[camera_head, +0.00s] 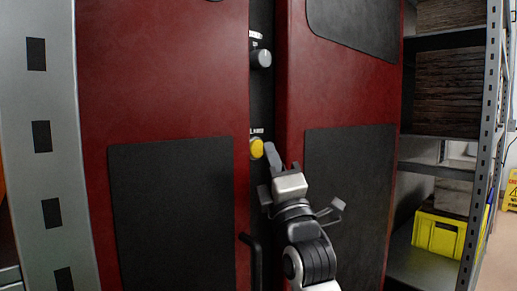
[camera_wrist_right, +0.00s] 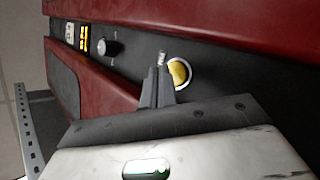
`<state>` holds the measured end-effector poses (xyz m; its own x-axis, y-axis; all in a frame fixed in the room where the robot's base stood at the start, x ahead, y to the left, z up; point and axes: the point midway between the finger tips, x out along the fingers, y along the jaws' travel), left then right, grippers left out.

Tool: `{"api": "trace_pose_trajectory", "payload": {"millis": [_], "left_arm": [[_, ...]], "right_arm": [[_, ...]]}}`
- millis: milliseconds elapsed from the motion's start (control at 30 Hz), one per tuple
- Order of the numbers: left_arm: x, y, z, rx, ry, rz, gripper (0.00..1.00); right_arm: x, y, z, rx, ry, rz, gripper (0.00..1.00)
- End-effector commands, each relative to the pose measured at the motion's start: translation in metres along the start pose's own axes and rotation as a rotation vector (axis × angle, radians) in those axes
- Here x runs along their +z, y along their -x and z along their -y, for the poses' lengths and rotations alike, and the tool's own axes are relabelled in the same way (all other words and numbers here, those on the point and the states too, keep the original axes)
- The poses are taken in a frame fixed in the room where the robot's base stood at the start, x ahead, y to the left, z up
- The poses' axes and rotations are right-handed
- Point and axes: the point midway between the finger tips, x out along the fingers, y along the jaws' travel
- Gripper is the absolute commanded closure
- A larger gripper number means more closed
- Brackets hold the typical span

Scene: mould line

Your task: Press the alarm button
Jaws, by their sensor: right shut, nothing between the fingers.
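The alarm button is a round yellow button (camera_head: 257,148) on the dark strip between two red panels in the head view. It also shows in the right wrist view (camera_wrist_right: 179,73), with a pale ring around it. My right gripper (camera_head: 272,155) is shut and empty, its fingertips close beside the button on the right in the head view. In the right wrist view the fingertips (camera_wrist_right: 162,58) are just left of the button and overlap its edge. I cannot tell whether they touch it. My left gripper is not in view.
A grey knob (camera_head: 262,58) sits above the button on the same strip. A black handle (camera_head: 251,260) stands out below. To the right is a metal shelf (camera_head: 428,262) with a yellow crate (camera_head: 422,232). A perforated grey post (camera_head: 60,150) stands at the left.

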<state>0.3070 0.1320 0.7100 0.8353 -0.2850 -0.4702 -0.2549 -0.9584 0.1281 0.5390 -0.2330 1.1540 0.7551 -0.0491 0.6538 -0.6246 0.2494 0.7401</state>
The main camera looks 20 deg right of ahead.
Motion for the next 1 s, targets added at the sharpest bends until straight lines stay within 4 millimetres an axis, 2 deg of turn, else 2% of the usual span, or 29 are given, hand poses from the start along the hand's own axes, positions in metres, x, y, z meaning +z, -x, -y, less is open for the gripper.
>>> {"api": "trace_pose_trajectory", "payload": {"millis": [167,600,1000], "left_arm": [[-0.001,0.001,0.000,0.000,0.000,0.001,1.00],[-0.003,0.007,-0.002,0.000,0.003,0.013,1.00],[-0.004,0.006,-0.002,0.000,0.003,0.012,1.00]], "right_arm": [[0.002,0.002,-0.002,0.000,0.002,0.001,1.00],[0.023,0.031,-0.023,-0.001,0.002,0.000,1.00],[0.025,0.035,-0.025,0.000,0.001,0.000,1.00]]}}
